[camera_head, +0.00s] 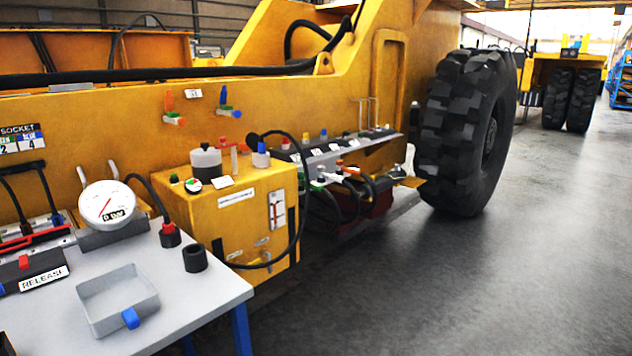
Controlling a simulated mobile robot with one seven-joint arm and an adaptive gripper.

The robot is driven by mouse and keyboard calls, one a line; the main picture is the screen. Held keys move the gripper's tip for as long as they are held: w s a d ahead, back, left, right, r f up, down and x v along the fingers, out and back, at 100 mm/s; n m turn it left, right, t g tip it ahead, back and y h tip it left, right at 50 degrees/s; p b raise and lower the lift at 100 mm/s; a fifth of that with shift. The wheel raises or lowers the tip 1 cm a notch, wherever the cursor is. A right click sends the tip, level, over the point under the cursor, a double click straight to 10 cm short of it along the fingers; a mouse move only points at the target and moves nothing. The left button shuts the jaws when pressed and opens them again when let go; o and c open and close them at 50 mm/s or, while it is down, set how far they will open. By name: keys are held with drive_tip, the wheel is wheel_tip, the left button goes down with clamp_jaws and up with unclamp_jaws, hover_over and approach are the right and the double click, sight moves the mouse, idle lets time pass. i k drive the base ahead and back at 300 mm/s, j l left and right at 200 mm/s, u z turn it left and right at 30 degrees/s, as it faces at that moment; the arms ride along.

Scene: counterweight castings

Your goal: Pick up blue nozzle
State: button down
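Several blue pieces show, and I cannot tell for sure which is the nozzle. A small blue piece (131,318) sits at the front right corner of a grey open tray (140,326) on the grey table. An upright blue piece (223,95) is on the yellow machine's side, just above a short green, white and blue fitting (230,111). A white bottle with a blue top (261,155) stands on the yellow box. My gripper is not in view.
The table (208,298) also bears a round gauge (107,205), a black cup (195,258) and a RELEASE block (35,272). Black hoses loop around the yellow box (240,220). A ledge (345,147) with several fittings lies right of it. Grey floor (450,280) is clear at right.

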sight(262, 152)
drive_tip(key=i+l, duration=0.25)
drive_tip(key=i, duration=0.25)
drive_tip(key=i+l, duration=0.25)
drive_tip(key=i, duration=0.2)
drive_tip(key=i+l, duration=0.25)
drive_tip(key=i, duration=0.25)
drive_tip(key=i+l, duration=0.3)
drive_tip(key=i, duration=0.2)
drive_tip(key=i+l, duration=0.25)
drive_tip(key=i, duration=0.25)
drive_tip(key=i+l+u, duration=0.2)
drive_tip(key=u, duration=0.2)
drive_tip(key=i+l+u, duration=0.4)
drive_tip(key=u, duration=0.9)
